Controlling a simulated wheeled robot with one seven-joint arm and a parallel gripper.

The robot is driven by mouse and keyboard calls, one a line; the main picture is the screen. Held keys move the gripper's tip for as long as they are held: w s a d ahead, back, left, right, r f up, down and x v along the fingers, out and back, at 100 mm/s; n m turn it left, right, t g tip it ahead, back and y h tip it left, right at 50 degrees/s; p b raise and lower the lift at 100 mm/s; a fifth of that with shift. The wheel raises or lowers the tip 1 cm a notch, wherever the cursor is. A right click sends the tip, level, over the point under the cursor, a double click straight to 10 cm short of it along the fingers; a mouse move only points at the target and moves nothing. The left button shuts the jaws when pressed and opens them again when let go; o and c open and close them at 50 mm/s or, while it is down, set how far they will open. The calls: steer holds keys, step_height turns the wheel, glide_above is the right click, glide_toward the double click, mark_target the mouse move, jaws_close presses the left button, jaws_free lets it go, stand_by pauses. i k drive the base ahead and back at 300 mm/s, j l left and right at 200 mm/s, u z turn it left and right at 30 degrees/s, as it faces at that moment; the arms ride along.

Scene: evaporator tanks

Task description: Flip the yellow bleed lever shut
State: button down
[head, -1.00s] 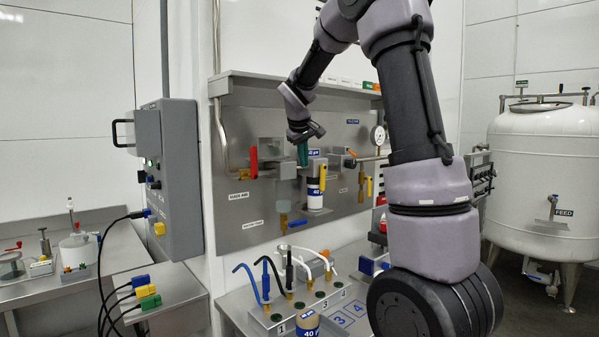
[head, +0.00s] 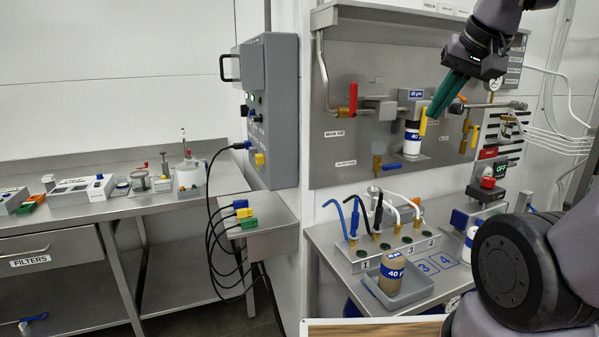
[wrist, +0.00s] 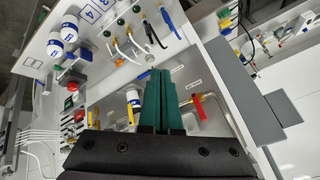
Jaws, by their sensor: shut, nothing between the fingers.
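Two yellow levers hang on the steel wall panel: one (head: 423,122) beside the white filter cartridge (head: 412,140), one (head: 474,136) farther right. I cannot tell which is the bleed lever. Both point roughly downward in the head view. My gripper (head: 433,112) is shut and empty, its green fingers slanting down in front of the panel. Its tips overlap the area just right of the nearer lever; contact cannot be told. In the wrist view the green fingers (wrist: 160,76) cover part of the panel, and a yellow lever (wrist: 130,115) shows to their left.
A red lever (head: 353,100) stands upright on the panel's left. Below, a bench holds a hose rack (head: 380,245) and a grey tray (head: 401,297) with a brown cartridge (head: 390,272). A grey control box (head: 270,110) is at left. An emergency stop (head: 488,182) is at right.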

mark_target(477, 129)
steer(key=l, duration=0.45)
steer(key=i+l, duration=0.15)
steer(key=l, duration=0.45)
steer(key=i+l+u, duration=0.1)
steer(key=l, duration=0.45)
steer(key=i+l, duration=0.1)
steer(key=l, duration=0.5)
steer(key=i+l+u, duration=0.1)
steer(key=l, duration=0.5)
steer(key=i+l+u, duration=0.15)
steer(key=i+l, duration=0.15)
steer(key=l, duration=0.1)
